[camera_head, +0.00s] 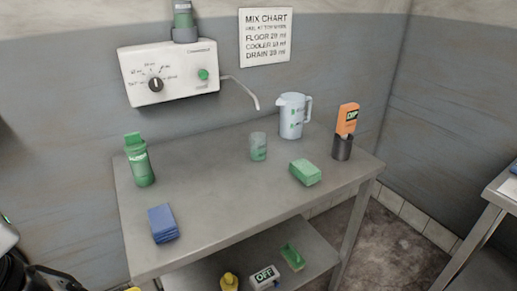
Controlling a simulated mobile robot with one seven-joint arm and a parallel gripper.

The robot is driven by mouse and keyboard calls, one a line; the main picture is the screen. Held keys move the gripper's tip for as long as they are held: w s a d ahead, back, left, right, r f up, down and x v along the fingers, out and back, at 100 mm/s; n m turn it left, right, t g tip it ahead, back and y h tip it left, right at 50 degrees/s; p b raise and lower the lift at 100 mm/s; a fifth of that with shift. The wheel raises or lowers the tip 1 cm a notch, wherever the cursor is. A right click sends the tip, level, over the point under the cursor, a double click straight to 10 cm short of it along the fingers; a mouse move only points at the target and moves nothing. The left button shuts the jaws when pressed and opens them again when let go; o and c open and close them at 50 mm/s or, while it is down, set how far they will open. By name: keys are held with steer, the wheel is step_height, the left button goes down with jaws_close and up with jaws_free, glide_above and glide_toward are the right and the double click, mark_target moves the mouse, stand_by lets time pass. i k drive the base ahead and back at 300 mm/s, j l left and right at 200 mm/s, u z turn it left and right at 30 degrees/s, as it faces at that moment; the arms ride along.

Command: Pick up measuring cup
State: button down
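A small translucent cup with green markings (258,146), which looks like the measuring cup, stands upright near the middle of the grey metal table (215,195). The two look apart. My gripper is not in view.
A green bottle (140,163) and blue block (163,224) are at left. A green block (305,173) and dark holder (342,147) with an orange item (348,118) are at right. A dispenser (168,75) has a spout (243,92) above the table.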

mark_target(258, 147)
steer(key=i+l+u, duration=0.2)
steer(key=u, duration=0.3)
steer(key=i+l+u, duration=0.1)
steer(key=l+u, duration=0.85)
steer(key=i+j, duration=0.05)
steer(key=j, duration=0.05)
